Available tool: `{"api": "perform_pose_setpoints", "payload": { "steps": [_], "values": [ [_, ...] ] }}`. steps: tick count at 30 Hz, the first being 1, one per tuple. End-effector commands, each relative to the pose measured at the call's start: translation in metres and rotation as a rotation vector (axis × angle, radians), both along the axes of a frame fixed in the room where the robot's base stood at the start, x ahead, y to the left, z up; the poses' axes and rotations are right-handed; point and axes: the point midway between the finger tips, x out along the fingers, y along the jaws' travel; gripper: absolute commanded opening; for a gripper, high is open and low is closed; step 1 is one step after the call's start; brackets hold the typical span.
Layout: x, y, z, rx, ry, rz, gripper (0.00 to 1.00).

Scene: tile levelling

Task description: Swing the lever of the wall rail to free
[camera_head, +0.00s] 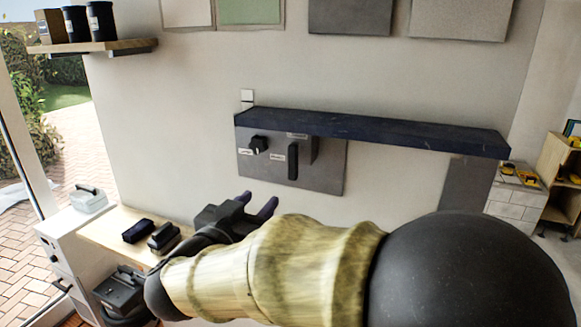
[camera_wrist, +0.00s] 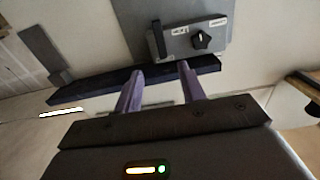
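A grey panel (camera_head: 325,178) is fixed to the wall under a long dark blue rail (camera_head: 380,128). On it a black upright lever (camera_head: 292,162) stands right of a round black knob (camera_head: 258,144), each with a small white label too small to read. The wrist view shows the lever (camera_wrist: 158,40), knob (camera_wrist: 201,40) and panel (camera_wrist: 180,20) upside down, with the rail (camera_wrist: 100,82) nearer the fingers. My gripper (camera_head: 257,202), with purple fingers, is open and empty, below and in front of the panel; its fingers also show in the wrist view (camera_wrist: 160,70). It appears apart from the lever.
A wooden bench (camera_head: 120,230) with dark items is at the left, beside a white cabinet (camera_head: 60,222). A shelf (camera_head: 95,47) with black canisters hangs upper left. Sample panels (camera_head: 350,15) hang above the rail. Shelving (camera_head: 550,185) stands at the right. The wall below the panel looks clear.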

Motion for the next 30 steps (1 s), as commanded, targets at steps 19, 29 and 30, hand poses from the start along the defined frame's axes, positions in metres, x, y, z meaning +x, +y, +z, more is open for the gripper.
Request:
{"api": "perform_pose_setpoints", "payload": {
  "steps": [19,29,30],
  "values": [
    [0.104,-0.039,0.001,-0.002,0.002,-0.004,0.40],
    [0.149,-0.055,0.001,0.000,0.000,-0.003,0.40],
    [0.151,-0.056,0.001,0.000,-0.001,-0.002,0.40]
  ]
}}
